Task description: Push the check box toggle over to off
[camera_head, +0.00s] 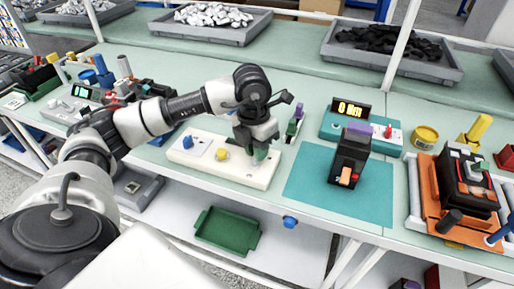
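A long white box (232,172) lies on the bench with a blue knob (188,142), a yellow knob (222,154) and a green part (260,152) along its top. I take it for the check box, though no label is readable. My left gripper (258,150) points down over its right end, at the green part, and hides some of it. Whether the fingers touch or hold the green part cannot be told. The toggle's position is not clear. My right gripper is not in view.
A black breaker-like unit (350,160) with an orange lever stands on a teal mat (300,190). Behind it is a teal meter box (383,136) with a lit display. An orange-framed device (430,195) stands at right. A green tray (228,230) lies below the bench.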

